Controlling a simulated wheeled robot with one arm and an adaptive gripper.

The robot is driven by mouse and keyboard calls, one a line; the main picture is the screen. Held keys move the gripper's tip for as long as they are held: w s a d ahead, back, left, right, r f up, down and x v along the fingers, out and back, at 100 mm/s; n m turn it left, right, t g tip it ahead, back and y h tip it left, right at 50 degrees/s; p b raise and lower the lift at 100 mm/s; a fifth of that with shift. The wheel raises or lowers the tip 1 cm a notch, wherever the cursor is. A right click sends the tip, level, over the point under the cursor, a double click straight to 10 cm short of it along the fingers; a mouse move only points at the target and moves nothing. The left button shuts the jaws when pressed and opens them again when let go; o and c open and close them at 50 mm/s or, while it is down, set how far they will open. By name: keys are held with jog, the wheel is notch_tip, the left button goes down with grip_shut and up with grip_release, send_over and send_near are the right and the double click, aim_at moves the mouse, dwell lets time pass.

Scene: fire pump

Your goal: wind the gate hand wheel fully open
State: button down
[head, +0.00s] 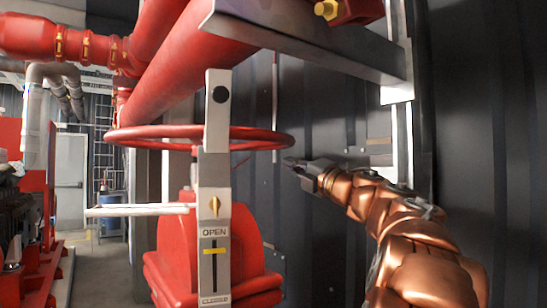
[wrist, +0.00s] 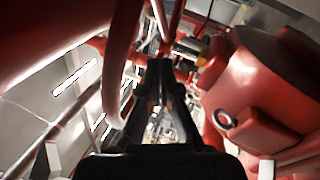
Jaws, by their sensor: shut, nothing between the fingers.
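The red gate hand wheel (head: 262,143) lies level above the red valve body (head: 243,262) in the head view, seen almost edge-on. A grey indicator plate (head: 212,190) stands in front of it and hides part of the rim. Its yellow marker (head: 215,251) sits in the upper part of the slot, below the word OPEN. My gripper (head: 288,162) is shut and empty, just beside and below the right end of the rim; I cannot tell whether they touch. In the wrist view my fingers (wrist: 160,75) lie beside the curved red rim (wrist: 120,60).
Large red pipes (head: 190,65) and a grey steel beam (head: 310,40) run above the wheel. A dark ribbed wall (head: 320,220) stands close behind my arm. A white bar (head: 135,210) sticks out left of the plate. Open floor shows at the far left.

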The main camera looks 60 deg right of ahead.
jog(key=p, duration=0.2)
send_near(263, 145)
jog(key=w+a, duration=0.2)
jog(key=w, duration=0.2)
jog(key=shift+w+d+r+p, duration=0.25)
jog(key=shift+w+d+r, duration=0.1)
jog(key=shift+d, duration=0.2)
jog(key=shift+w+d+r+p, duration=0.25)
jog(key=shift+w+d, duration=0.1)
jog(key=shift+d, duration=0.2)
jog(key=shift+w+d+r+p, duration=0.25)
jog(key=shift+w+d+r, duration=0.1)
jog(key=shift+d, duration=0.2)
jog(key=shift+w+d, duration=0.1)
jog(key=shift+d, duration=0.05)
